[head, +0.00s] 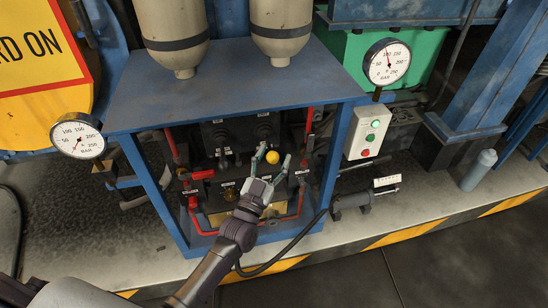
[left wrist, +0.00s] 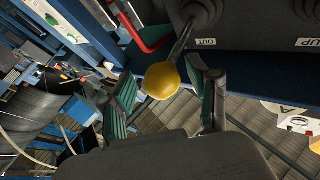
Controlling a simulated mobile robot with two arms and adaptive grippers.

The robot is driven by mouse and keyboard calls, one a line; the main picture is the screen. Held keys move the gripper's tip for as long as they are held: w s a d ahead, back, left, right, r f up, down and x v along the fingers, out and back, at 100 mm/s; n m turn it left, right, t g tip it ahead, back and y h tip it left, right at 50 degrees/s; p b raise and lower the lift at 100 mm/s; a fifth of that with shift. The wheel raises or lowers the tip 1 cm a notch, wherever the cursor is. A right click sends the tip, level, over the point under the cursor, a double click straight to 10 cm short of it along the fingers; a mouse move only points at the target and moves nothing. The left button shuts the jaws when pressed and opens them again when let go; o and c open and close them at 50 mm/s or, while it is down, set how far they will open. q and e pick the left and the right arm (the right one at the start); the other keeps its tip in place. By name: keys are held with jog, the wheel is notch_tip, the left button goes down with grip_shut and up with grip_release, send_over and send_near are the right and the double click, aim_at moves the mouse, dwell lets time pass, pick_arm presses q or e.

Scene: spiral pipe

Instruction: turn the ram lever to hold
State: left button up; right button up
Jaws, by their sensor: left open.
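The lever with a yellow ball knob (head: 272,157) stands out from the dark valve panel inside the blue cabinet. In the left wrist view the knob (left wrist: 162,81) sits on a dark rod from a round black boot (left wrist: 195,10). My left gripper (head: 273,160) is open, with one finger on each side of the knob. In the left wrist view a gap shows between the knob and each green finger pad; contact is not clear. Small white labels (left wrist: 206,43) lie beside the lever; which is the hold position cannot be told. My right gripper is not in view.
The blue cabinet (head: 235,78) frames the panel, with red pipes (head: 171,146) and a red handle (head: 203,174) left of my gripper. A grey button box (head: 363,132) and pressure gauges (head: 387,63) stand nearby. A black cable (head: 288,262) runs below the cabinet.

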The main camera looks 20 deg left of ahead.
pick_arm(q)
jog(key=v, duration=1.2)
jog(key=shift+w, duration=0.1)
jog(key=s+f+g+p, duration=0.1)
jog(key=s+f+g, duration=0.2)
jog(key=f, duration=0.6)
jog(key=s+f+g+p, duration=0.1)
jog(key=s+f+g, duration=0.25)
jog(key=f, duration=0.55)
jog(key=s+f+g+p, duration=0.2)
jog(key=f+g, duration=0.1)
jog(key=f, duration=0.6)
jog(key=s+a+f+g+y, duration=0.1)
jog(key=s+f, duration=0.4)
jog(key=s, duration=0.5)
jog(key=s+a+f+g+p, duration=0.1)
jog(key=s+f+g, duration=0.4)
jog(key=s, duration=0.5)
jog(key=s+a+f+n+g+y+p, duration=0.1)
jog(key=s+a+f+g, duration=0.2)
jog(key=s, duration=0.7)
notch_tip(320, 180, down, 3)
jog(key=shift+s+a+f+g+y, duration=0.1)
jog(key=shift+s+a+g+y, duration=0.2)
jog(key=shift+g, duration=0.85)
